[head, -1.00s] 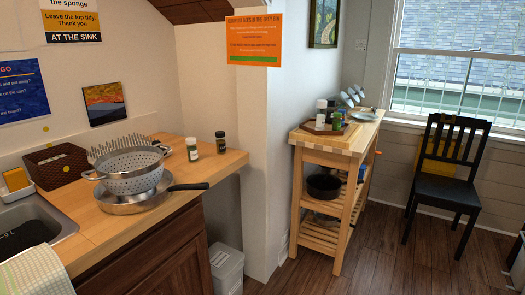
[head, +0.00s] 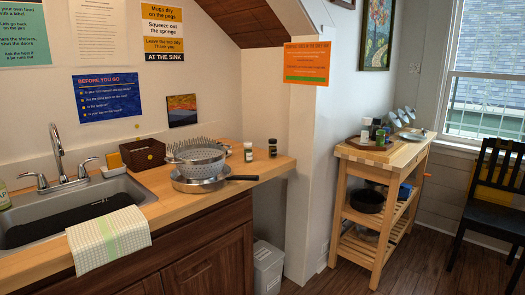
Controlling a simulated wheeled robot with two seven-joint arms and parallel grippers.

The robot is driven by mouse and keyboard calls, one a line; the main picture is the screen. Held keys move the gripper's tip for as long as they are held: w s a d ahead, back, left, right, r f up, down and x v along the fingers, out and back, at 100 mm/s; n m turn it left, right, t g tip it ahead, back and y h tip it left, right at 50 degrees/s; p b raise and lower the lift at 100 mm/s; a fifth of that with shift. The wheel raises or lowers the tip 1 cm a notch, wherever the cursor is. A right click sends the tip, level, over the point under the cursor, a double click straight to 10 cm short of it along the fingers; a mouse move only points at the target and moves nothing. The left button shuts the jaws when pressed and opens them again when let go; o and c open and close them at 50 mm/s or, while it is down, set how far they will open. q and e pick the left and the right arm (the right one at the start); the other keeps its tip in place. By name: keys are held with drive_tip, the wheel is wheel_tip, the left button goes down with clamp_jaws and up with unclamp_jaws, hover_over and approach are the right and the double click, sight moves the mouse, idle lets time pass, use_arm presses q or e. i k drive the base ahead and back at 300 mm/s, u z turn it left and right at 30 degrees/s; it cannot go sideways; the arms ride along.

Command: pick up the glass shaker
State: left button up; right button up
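Two small shakers stand upright on the wooden counter near its right end. One shaker (head: 248,152) has a dark cap and a pale label. The other shaker (head: 273,147) is darker, with a dark cap, and stands just to its right. Several more small bottles or shakers (head: 366,131) stand on a tray on the wooden cart, some with white caps. I cannot tell which of these is glass. Neither of my grippers is in view.
A colander (head: 197,162) sits over a steel pan (head: 199,185) left of the counter shakers. A sink (head: 75,205) and towel (head: 108,238) are at left. The cart (head: 377,160), a bin (head: 268,268) and a black chair (head: 488,203) stand right. Some wood floor is clear between them.

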sight(272, 142)
drive_tip(key=u, duration=0.55)
drive_tip(key=i, duration=0.75)
drive_tip(key=u, duration=0.1)
